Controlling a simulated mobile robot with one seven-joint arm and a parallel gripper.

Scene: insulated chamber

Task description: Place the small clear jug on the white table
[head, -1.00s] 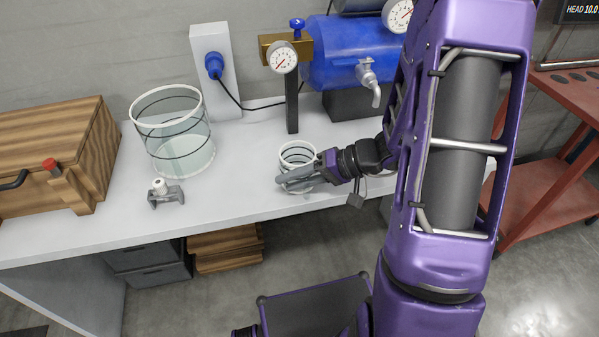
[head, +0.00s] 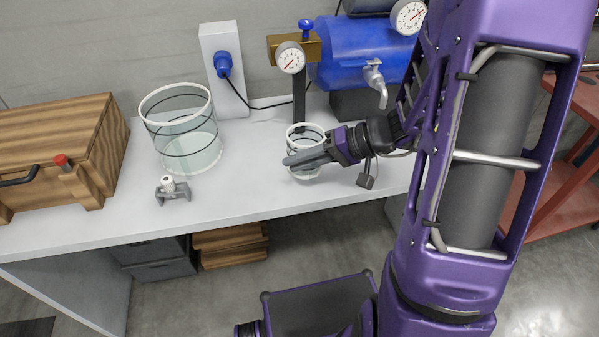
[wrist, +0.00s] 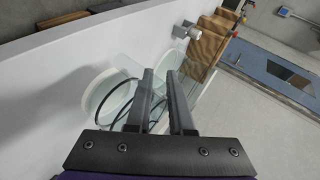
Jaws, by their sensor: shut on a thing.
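The small clear jug (head: 305,136), with a white rim and dark bands, is upright at or just above the white table (head: 245,185); I cannot tell if its base touches. My gripper (head: 290,160) reaches it from the right, its fingers across the jug's front. It is shut on the jug. In the wrist view the two fingers (wrist: 160,102) are close together over the clear wall of the jug (wrist: 100,95). The fingers and palm hide part of it.
A large clear cylinder (head: 182,140) and a small grey clamp-like part (head: 172,191) stand to the left. A wooden box (head: 55,150) is further left. A gauge post (head: 298,95) and blue tank (head: 345,65) are behind. The table between cylinder and jug is clear.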

